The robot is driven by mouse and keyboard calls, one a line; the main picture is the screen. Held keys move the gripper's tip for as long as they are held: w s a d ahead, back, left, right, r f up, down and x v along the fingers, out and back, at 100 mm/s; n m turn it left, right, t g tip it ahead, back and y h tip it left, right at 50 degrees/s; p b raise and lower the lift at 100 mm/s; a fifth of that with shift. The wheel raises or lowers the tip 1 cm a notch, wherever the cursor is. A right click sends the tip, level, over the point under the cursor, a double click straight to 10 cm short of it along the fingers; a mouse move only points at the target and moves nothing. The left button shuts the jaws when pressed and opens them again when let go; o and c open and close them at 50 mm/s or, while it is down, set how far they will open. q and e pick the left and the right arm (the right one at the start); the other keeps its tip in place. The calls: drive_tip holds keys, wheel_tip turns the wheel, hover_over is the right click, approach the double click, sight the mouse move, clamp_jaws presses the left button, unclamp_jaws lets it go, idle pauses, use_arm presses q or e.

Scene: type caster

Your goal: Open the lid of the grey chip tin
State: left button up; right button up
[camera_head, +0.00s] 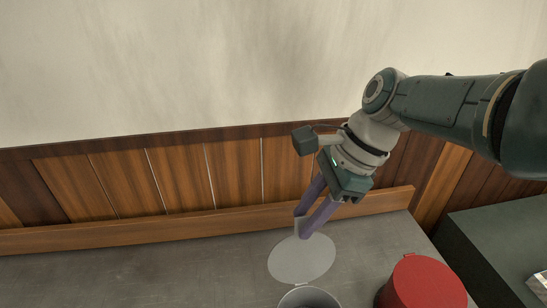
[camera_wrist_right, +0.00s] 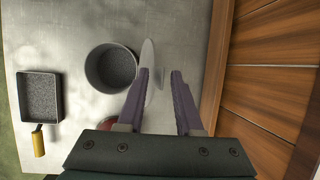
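The grey chip tin (camera_head: 310,298) stands at the bottom edge of the head view, its round mouth uncovered. It also shows in the right wrist view (camera_wrist_right: 110,68), where I look down into it. Its grey lid (camera_head: 300,262) is swung up on the wall side of the tin; the right wrist view shows it nearly edge-on (camera_wrist_right: 149,58). My right gripper (camera_head: 302,225), with purple fingers, is at the lid's far edge. Its fingers (camera_wrist_right: 161,75) are apart, one overlapping the lid in view; contact is unclear. My left gripper is not in view.
A red lidded tin (camera_head: 425,284) stands right of the grey tin. A square pan (camera_wrist_right: 41,97) with a yellow handle lies on the grey counter (camera_head: 150,275). A wooden ledge (camera_head: 220,219) and panelled wall close off the back. A dark cabinet (camera_head: 480,250) stands at right.

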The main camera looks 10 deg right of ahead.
drive_tip(key=p+v, duration=0.8)
drive_tip(key=v, duration=0.2)
